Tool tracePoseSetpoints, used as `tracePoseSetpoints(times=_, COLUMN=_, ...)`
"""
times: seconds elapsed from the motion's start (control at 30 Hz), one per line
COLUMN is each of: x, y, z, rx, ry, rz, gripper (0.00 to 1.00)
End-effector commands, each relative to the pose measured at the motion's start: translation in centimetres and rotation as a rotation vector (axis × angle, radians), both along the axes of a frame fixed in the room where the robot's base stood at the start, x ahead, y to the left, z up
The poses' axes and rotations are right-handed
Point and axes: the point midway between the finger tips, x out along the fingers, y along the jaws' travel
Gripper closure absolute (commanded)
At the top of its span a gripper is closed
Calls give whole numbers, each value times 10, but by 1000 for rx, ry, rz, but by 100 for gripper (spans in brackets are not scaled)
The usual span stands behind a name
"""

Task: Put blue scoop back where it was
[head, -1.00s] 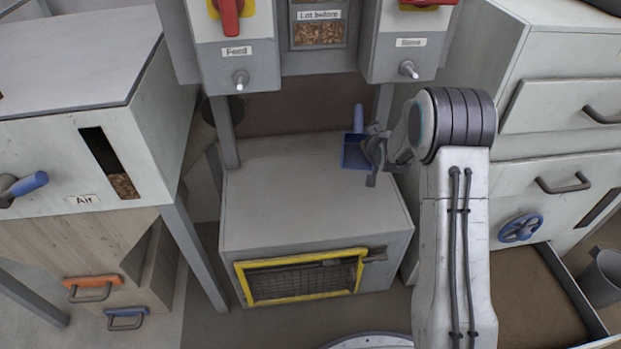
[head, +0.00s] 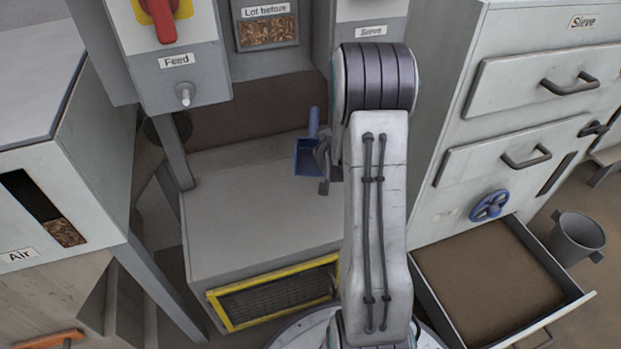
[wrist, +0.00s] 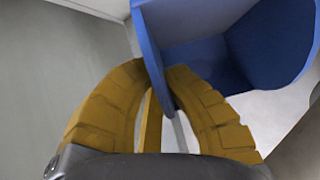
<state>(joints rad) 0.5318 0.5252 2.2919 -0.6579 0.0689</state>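The blue scoop (head: 306,158) shows in the head view over the back right part of a grey box top, its handle pointing up and away. My gripper (head: 322,160) is at its right side, partly hidden by my arm. In the wrist view the scoop's blue pan (wrist: 215,60) fills the upper right. The yellow fingers of my gripper (wrist: 163,78) close together on the edge of its wall. I cannot tell whether the scoop touches the box top.
The grey box (head: 245,220) has a yellow-framed mesh front. The Feed housing (head: 180,80) hangs above it at left. At right, a cabinet (head: 440,210) has an open lower drawer (head: 575,290), with a grey bucket (head: 578,236) beyond it. The box top left of the scoop is clear.

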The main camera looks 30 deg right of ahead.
Motion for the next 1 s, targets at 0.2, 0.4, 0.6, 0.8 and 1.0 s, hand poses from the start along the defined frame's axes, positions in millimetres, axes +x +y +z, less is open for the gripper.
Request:
tracePoseSetpoints(times=0.2, x=-1, y=0, z=-37, rx=1, ry=2, rz=-1, gripper=100)
tracePoseSetpoints(times=0.4, x=0, y=0, z=-48, rx=0, ry=0, rz=-1, gripper=100)
tracePoseSetpoints(times=0.6, x=0, y=0, z=-60, rx=0, ry=0, rz=0, gripper=100)
tracePoseSetpoints(times=0.8, x=0, y=0, z=-83, rx=1, ry=1, rz=0, gripper=100)
tracePoseSetpoints(times=1.0, x=0, y=0, z=-85, rx=-1, ry=-1, rz=0, gripper=100)
